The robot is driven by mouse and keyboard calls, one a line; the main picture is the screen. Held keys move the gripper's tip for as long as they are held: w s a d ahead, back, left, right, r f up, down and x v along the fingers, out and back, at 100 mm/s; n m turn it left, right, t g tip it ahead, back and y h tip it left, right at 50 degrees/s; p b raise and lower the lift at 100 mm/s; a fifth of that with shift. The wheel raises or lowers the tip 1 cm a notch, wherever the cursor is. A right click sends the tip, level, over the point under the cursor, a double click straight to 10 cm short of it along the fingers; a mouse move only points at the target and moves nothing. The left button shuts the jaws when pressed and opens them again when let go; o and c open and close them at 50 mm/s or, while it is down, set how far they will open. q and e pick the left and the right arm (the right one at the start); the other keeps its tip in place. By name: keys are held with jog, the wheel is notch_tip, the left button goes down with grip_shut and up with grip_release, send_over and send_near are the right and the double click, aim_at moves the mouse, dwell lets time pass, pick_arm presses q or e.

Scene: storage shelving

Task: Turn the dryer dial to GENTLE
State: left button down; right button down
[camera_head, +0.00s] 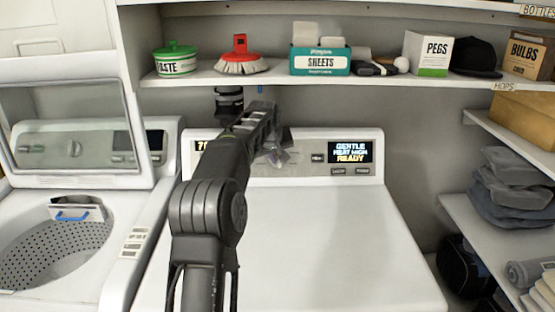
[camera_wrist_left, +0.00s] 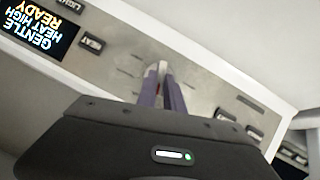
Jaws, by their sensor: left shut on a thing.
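The white dryer (camera_head: 300,225) stands at the middle, with a control panel along its back that also shows in the wrist view (camera_wrist_left: 120,62). Its lit display (camera_head: 350,152) reads GENTLE, HEAT HIGH, READY; it shows tilted in the wrist view (camera_wrist_left: 38,30). My left gripper (camera_head: 274,152) reaches over the dryer top to the panel, left of the display. In the wrist view its fingers (camera_wrist_left: 160,78) are close together against the panel, shut on the dial. The dial is almost wholly hidden by the fingers. My right gripper is not in view.
An open washer (camera_head: 60,245) with raised lid stands left of the dryer. A shelf (camera_head: 200,79) above holds a green tub (camera_head: 176,62), red brush (camera_head: 240,60) and sheets box (camera_head: 320,62). Folded grey cloths (camera_head: 512,190) lie on the right shelves. The dryer top is clear.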

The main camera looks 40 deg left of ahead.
pick_arm(q)
jog(key=shift+f+n, duration=0.2)
jog(key=shift+n, duration=0.2)
jog(key=shift+h, duration=0.3)
jog(key=c, duration=1.5)
grip_release()
jog(key=shift+r+t, duration=0.1)
jog(key=shift+t, duration=0.2)
jog(key=shift+o, duration=0.2)
jog(key=shift+s+d+r+b, duration=0.15)
jog(key=shift+s+r+b, duration=0.25)
jog(key=shift+r, duration=0.1)
jog(key=b+v, duration=0.1)
jog(key=v, duration=0.5)
jog(key=shift+s+d+r, duration=0.15)
jog(key=shift+d+r, duration=0.05)
